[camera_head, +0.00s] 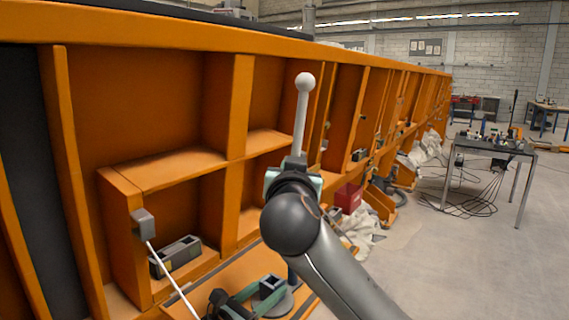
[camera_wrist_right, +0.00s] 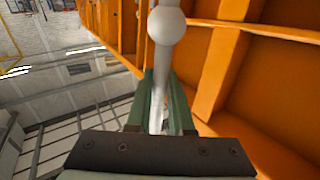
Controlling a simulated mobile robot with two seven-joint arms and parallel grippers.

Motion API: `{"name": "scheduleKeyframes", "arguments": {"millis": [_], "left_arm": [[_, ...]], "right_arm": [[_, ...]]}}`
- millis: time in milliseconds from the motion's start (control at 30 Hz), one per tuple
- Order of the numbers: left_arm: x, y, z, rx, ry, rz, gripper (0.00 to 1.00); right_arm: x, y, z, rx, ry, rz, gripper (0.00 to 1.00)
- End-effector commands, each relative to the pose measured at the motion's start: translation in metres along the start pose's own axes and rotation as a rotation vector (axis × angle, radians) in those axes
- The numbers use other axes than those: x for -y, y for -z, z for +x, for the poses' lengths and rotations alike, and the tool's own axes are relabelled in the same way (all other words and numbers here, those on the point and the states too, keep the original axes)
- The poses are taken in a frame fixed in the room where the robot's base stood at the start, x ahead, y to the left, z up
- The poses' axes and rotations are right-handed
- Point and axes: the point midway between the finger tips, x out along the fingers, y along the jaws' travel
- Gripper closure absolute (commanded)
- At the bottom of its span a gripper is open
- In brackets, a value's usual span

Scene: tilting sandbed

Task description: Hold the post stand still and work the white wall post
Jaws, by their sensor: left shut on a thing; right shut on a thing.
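The white post (camera_head: 301,115) is a slim rod with a ball on top, upright and slightly tilted in the head view. It also shows in the right wrist view (camera_wrist_right: 158,88), running between the green fingers. My right gripper (camera_head: 295,165) is shut on the white post below its ball. The post stand (camera_head: 282,302) has a round grey base low in the head view, partly hidden by my right arm. My left gripper (camera_head: 270,286) is shut on the stand just above its base. The join between post and stand is hidden behind my right gripper and arm.
An orange framed wall (camera_head: 140,110) with open compartments runs along the left. A grey block (camera_head: 144,223) with a thin white rod juts from it; a grey box (camera_head: 175,256) sits in a compartment. A table (camera_head: 497,148) stands right, with open floor nearby.

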Motion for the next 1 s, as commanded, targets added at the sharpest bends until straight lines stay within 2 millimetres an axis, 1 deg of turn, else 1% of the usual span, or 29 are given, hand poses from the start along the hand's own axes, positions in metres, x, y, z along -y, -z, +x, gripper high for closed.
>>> {"name": "scheduleKeyframes", "arguments": {"millis": [100,500,833,867,1000], "left_arm": [[0.0,0.001,0.0,-0.002,0.0,0.0,1.0],[0.0,0.001,0.0,-0.002,0.0,0.0,1.0],[0.0,0.001,0.0,-0.002,0.001,0.0,1.0],[0.0,0.001,0.0,-0.002,0.001,0.0,0.45],[0.0,0.001,0.0,-0.002,0.0,0.0,0.3]], "right_arm": [[-0.009,0.002,-0.005,-0.002,0.0,0.002,1.0],[-0.034,0.004,-0.021,-0.002,0.0,0.001,1.0],[-0.038,0.005,-0.024,-0.002,-0.001,0.0,1.0],[-0.038,0.005,-0.024,-0.002,-0.001,0.0,1.0],[-0.038,0.005,-0.024,-0.002,-0.001,0.0,1.0]]}}
